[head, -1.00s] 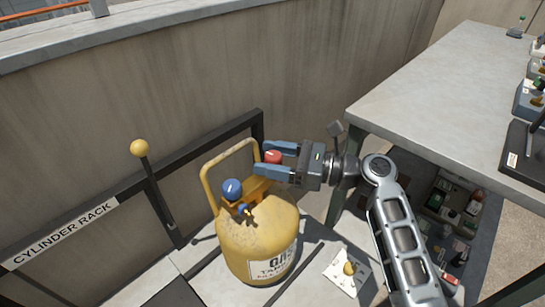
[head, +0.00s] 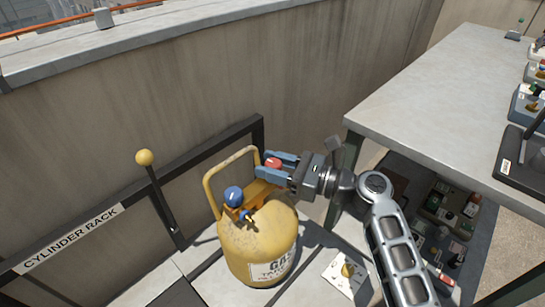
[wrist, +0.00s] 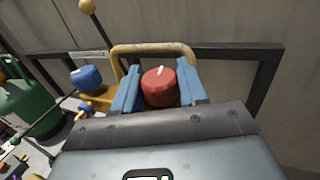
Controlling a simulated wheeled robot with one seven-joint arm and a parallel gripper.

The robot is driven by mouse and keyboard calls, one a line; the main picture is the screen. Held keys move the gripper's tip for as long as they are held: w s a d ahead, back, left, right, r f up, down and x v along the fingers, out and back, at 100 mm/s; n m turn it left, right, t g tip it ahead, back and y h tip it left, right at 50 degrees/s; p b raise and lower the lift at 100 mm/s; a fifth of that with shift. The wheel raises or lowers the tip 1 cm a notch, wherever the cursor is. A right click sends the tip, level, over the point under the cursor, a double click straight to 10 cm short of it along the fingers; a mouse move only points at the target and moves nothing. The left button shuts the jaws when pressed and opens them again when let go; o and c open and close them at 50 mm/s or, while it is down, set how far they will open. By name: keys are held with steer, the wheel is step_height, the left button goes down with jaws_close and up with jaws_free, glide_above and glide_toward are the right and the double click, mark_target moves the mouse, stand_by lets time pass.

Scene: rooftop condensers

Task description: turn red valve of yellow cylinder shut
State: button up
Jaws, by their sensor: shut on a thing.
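The yellow cylinder (head: 255,244) stands upright in front of the black rack, with a yellow handle loop (head: 208,188) and a blue valve knob (head: 233,196) on its left side. The red valve (head: 273,163) is at its top right. My gripper (head: 277,166) reaches in from the right and is shut on the red valve, one blue finger on each side. In the wrist view the red valve (wrist: 159,87) has a white mark on top and sits between the fingers. The blue knob (wrist: 86,79) is to its left.
The rack's black rail (head: 190,168) runs behind the cylinder, with a yellow-balled lever (head: 145,157) at left. A grey table (head: 440,100) stands at right. In the wrist view a green cylinder (wrist: 30,100) is at far left. A concrete wall closes the back.

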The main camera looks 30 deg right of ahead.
steer(key=shift+r+m+t+h+p, duration=0.2)
steer(key=shift+m+t+h+p, duration=0.45)
steer(key=shift+h, duration=0.15)
steer(key=shift+f, duration=0.2)
steer(key=o, duration=1)
steer(key=v, duration=0.7)
steer(key=shift+s+d, duration=0.15)
steer(key=shift+s, duration=0.25)
